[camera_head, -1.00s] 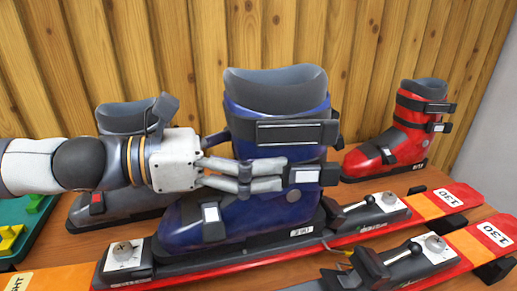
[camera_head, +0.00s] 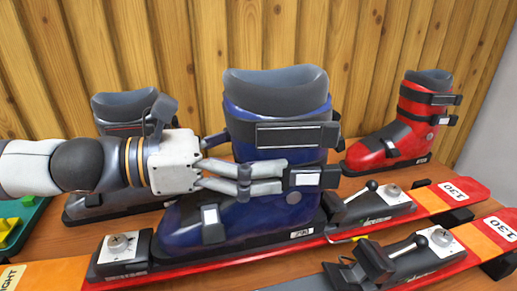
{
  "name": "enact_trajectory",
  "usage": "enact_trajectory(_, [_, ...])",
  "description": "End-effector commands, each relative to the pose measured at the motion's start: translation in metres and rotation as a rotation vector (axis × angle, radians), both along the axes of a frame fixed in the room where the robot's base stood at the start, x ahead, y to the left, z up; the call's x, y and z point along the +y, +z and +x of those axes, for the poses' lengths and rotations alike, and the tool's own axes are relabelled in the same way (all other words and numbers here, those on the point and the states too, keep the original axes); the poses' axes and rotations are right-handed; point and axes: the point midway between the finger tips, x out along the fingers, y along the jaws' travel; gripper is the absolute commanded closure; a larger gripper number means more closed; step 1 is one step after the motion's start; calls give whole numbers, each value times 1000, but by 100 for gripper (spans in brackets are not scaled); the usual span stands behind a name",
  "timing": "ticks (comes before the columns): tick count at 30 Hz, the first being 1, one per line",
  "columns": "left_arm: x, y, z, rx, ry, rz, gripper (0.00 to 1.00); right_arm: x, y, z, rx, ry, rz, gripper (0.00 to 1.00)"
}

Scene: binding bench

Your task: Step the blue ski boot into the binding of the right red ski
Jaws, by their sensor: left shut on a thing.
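The blue ski boot (camera_head: 258,212) stands upright in the middle of the view, lengthwise over the far red ski (camera_head: 220,273). "GHT" reads on that ski's end at the lower left. My left gripper (camera_head: 268,180) is shut on the boot's shaft at buckle height. The boot's toe is close behind the toe piece (camera_head: 118,254) of the binding, and its heel is close to the heel piece (camera_head: 375,205), whose lever points up to the right. I cannot tell whether the sole touches the ski or is clamped. My right gripper is not in view.
A second red ski (camera_head: 437,269) with its own binding lies nearer at the lower right. A grey boot (camera_head: 100,200) stands behind my left gripper, a red boot (camera_head: 400,140) at the back right. A green tray (camera_head: 30,215) is at the left edge. A wooden wall (camera_head: 200,50) closes the back.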

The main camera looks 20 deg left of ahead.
Motion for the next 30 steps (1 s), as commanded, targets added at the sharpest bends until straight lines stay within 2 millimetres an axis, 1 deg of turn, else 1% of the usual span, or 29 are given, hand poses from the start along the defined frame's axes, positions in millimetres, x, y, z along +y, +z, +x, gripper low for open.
enact_trajectory(1, [0,-2,0,2,0,-1,80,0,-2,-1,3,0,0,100])
enact_trajectory(10, [0,1,0,-4,-1,-3,80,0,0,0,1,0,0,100])
enact_trajectory(11, [0,2,0,-4,-1,-3,12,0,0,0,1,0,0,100])
enact_trajectory(12, [0,2,0,-4,-1,-3,3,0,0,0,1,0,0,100])
enact_trajectory(13, [0,2,0,-4,-1,-3,0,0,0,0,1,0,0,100])
enact_trajectory(27, [0,-1,0,1,0,-1,0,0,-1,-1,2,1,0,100])
enact_trajectory(30, [0,9,0,-3,-1,-1,0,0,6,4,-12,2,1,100])
